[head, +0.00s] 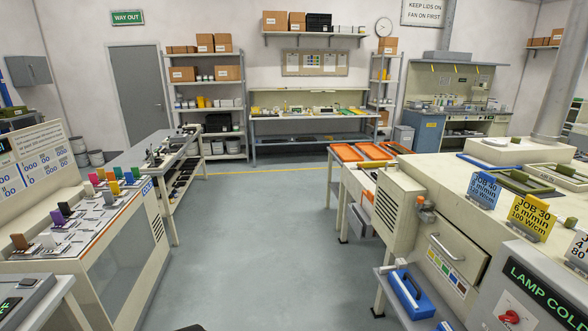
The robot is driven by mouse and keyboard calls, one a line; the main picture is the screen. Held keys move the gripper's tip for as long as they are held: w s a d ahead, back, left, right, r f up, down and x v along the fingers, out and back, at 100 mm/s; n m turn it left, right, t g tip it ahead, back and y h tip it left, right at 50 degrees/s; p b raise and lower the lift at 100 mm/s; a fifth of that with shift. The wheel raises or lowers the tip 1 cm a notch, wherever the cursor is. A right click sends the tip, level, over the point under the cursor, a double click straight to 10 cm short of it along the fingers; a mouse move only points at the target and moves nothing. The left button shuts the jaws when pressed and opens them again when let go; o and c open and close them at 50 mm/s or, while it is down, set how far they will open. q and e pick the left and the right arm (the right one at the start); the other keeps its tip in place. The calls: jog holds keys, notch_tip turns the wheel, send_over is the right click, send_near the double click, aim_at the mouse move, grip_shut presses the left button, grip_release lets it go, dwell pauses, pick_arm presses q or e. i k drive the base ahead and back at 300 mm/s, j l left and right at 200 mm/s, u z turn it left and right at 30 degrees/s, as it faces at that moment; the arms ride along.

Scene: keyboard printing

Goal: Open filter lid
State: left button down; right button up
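No part labelled as a filter lid can be made out. On the right stands a large cream machine (405,170) with a front panel (452,262) that carries a curved metal handle and a strip of coloured labels; the panel looks shut. A blue box with a pale handle (408,294) sits on a low shelf beside it. A small orange and grey fitting (426,212) is on the machine's corner. Neither of my grippers is in view.
A grey floor aisle (255,240) runs clear to the back workbench (310,115). A cream cabinet with coloured blocks (120,250) stands left. Orange trays (346,152) lie on the right-hand table.

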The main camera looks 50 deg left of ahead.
aim_at(408, 185)
jog(key=u, duration=0.95)
jog(key=i+j, duration=0.5)
jog(key=i+j+u, duration=0.15)
jog(key=i+j, duration=0.8)
jog(key=i, duration=0.2)
jog(key=i+j+u, duration=0.15)
jog(key=i+j, duration=0.3)
jog(key=i, duration=0.1)
